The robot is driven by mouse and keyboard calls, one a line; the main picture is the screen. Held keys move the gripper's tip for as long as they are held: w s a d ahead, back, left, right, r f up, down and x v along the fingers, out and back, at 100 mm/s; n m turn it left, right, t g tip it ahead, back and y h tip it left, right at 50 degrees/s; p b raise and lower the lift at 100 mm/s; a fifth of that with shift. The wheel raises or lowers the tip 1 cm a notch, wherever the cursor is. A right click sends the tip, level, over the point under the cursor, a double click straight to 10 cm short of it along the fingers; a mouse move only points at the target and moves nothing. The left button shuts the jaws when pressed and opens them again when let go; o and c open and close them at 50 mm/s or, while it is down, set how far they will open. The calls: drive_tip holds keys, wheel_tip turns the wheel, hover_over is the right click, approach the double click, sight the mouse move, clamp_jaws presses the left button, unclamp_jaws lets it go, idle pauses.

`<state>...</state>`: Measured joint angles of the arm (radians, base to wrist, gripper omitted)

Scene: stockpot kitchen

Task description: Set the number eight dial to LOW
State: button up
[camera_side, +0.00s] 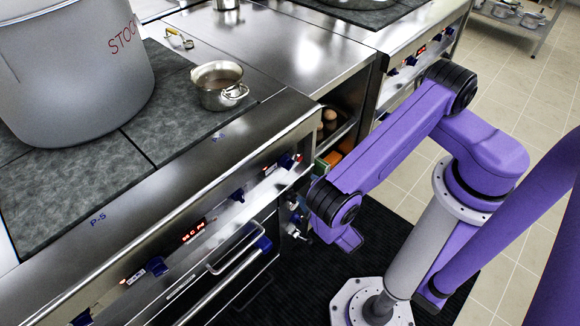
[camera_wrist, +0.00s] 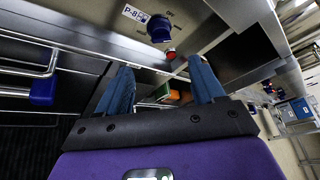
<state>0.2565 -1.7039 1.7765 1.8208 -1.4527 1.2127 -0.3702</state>
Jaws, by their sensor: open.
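The blue number eight dial (camera_wrist: 160,28) is at the top of the wrist view, beside a white P-8 label (camera_wrist: 137,14), with a red light at its lower right. In the side view it appears to be the dial (camera_side: 286,161) nearest the right end of the stove's front panel. Its setting is too small to read. My gripper (camera_wrist: 162,82) is open and empty, its two blue fingers spread below the dial and apart from it. In the side view my gripper (camera_side: 298,222) is low in front of the stove, partly hidden by my arm.
Steel handles with blue ends (camera_side: 263,244) stick out left of my gripper. Other blue dials (camera_side: 238,195) line the panel. An open shelf (camera_side: 338,135) with jars and boxes lies right of the panel. A stockpot (camera_side: 75,75) and a small pot (camera_side: 219,88) stand on the stove top.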

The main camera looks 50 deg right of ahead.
sight(288, 165)
drive_tip(key=x, duration=1.4)
drive_tip(key=shift+w+d+f, duration=0.1)
drive_tip(key=shift+f, duration=0.05)
drive_tip(key=c, duration=1)
